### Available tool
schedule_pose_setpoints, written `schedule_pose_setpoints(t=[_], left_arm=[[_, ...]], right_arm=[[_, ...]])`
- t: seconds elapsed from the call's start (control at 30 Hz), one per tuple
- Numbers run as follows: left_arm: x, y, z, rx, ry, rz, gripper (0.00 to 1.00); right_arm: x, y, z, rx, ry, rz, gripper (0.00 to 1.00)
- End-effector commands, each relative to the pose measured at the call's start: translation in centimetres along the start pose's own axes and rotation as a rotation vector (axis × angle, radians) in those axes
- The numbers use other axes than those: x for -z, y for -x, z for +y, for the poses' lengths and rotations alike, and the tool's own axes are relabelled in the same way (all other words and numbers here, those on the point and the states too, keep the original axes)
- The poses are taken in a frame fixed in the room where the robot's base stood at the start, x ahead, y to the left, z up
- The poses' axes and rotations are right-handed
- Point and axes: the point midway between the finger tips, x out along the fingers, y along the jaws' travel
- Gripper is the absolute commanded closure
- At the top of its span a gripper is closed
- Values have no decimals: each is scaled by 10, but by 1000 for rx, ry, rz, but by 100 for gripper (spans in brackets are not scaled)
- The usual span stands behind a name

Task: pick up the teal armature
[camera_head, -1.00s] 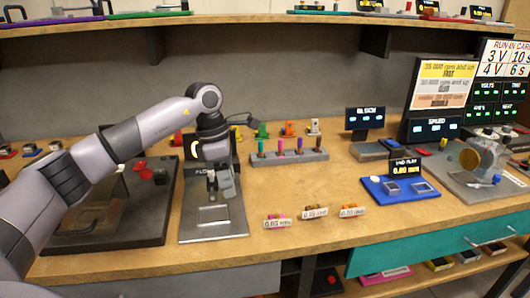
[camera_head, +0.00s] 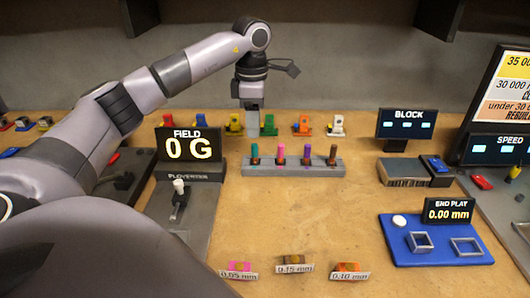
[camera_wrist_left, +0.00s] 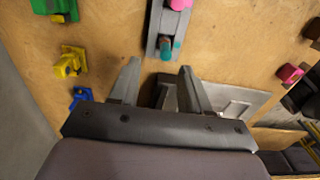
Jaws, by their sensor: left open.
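The teal armature (camera_head: 254,152) stands upright at the left end of a grey rack (camera_head: 300,168), beside pink, purple and brown ones. In the left wrist view the teal armature (camera_wrist_left: 166,48) shows just beyond the fingertips, roughly between them. My left gripper (camera_head: 253,131) points down, just above or behind the teal armature; its exact height is hard to tell. In the left wrist view my left gripper (camera_wrist_left: 159,67) has its fingers apart with nothing between them. My right gripper is not in view.
Several coloured blocks stand in a row behind the rack, including a yellow one (camera_head: 234,124) and a green one (camera_head: 268,125). A FIELD display (camera_head: 189,145) stands left. A blue END PLAY tray (camera_head: 440,252) lies right.

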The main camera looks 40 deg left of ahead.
Motion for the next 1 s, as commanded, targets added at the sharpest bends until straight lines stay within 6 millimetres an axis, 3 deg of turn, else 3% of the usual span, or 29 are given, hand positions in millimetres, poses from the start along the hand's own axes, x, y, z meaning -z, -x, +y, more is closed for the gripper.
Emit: schedule_pose_setpoints(t=[0.5, 0.77, 0.8, 0.93, 1.0], left_arm=[[-2, -65, -7, 2, 0, 3, 53], [-2, -69, -6, 0, 0, 0, 53], [-2, -69, -6, 0, 0, 0, 56], [-2, -68, -6, 0, 0, 0, 99], [-2, -68, -6, 0, 0, 0, 100]], right_arm=[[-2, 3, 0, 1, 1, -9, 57], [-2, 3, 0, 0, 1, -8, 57], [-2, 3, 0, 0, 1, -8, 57], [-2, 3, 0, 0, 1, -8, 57], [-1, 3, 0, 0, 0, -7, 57]])
